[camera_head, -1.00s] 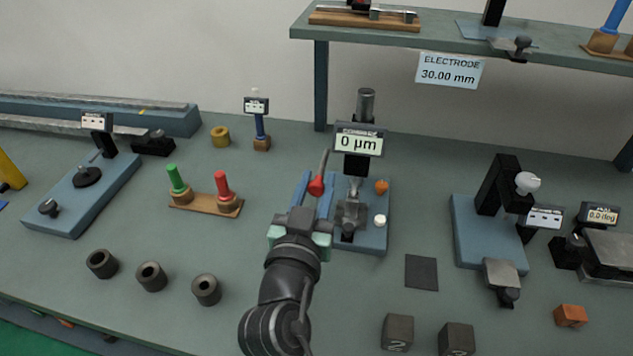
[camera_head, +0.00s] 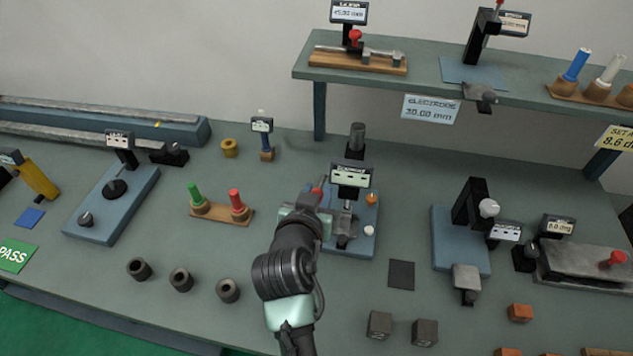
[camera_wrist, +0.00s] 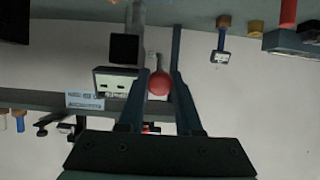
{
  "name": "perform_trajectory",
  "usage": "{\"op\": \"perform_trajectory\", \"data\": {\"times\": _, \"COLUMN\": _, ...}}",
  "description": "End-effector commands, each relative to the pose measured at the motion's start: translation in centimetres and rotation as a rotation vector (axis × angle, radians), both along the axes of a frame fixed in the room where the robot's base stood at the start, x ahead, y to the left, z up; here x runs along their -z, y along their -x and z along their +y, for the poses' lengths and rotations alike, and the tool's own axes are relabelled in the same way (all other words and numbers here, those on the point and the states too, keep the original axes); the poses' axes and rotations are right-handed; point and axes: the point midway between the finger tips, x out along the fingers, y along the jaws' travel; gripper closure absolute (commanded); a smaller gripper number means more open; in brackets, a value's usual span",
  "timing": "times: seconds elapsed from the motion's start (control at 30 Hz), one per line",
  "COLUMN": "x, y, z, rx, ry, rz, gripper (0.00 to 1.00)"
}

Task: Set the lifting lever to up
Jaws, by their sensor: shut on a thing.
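The lifting lever has a red ball knob (camera_wrist: 159,82) that sits between my gripper's two fingers (camera_wrist: 160,75) in the wrist view. In the head view my gripper (camera_head: 315,196) is shut on this knob, at the left side of the comparator stand (camera_head: 367,240). The lever's thin rod (camera_head: 323,181) shows just above my gripper; the rest of it is hidden. The comparator's display (camera_head: 351,175) shows dashes. My gripper covers the left part of the blue base.
A wooden block with green and red plugs (camera_head: 222,213) stands to the left. Several dark rings (camera_head: 181,279) lie in front of it. A dark square plate (camera_head: 401,275) lies to the right, before another blue-based stand (camera_head: 450,240). A shelf (camera_head: 430,75) spans the back.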

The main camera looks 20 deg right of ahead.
Motion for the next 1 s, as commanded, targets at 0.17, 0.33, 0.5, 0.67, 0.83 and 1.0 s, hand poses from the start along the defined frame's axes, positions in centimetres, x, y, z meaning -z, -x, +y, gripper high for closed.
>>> {"op": "perform_trajectory", "data": {"times": 0.17, "x": -0.60, "y": -0.16, "z": -0.13, "rx": 0.001, "ry": -0.024, "rz": 0.035, "gripper": 1.00}}
{"op": "perform_trajectory", "data": {"times": 0.33, "x": -0.53, "y": -0.23, "z": -0.17, "rx": 0.000, "ry": -0.032, "rz": 0.048, "gripper": 1.00}}
{"op": "perform_trajectory", "data": {"times": 0.5, "x": -0.45, "y": -0.24, "z": -0.19, "rx": 0.000, "ry": -0.034, "rz": 0.051, "gripper": 1.00}}
{"op": "perform_trajectory", "data": {"times": 0.67, "x": -0.45, "y": -0.24, "z": -0.19, "rx": 0.000, "ry": -0.034, "rz": 0.050, "gripper": 1.00}}
{"op": "perform_trajectory", "data": {"times": 0.83, "x": -0.47, "y": -0.24, "z": -0.18, "rx": 0.000, "ry": -0.034, "rz": 0.050, "gripper": 0.47}}
{"op": "perform_trajectory", "data": {"times": 1.0, "x": -0.49, "y": -0.24, "z": -0.18, "rx": 0.000, "ry": -0.033, "rz": 0.049, "gripper": 0.36}}
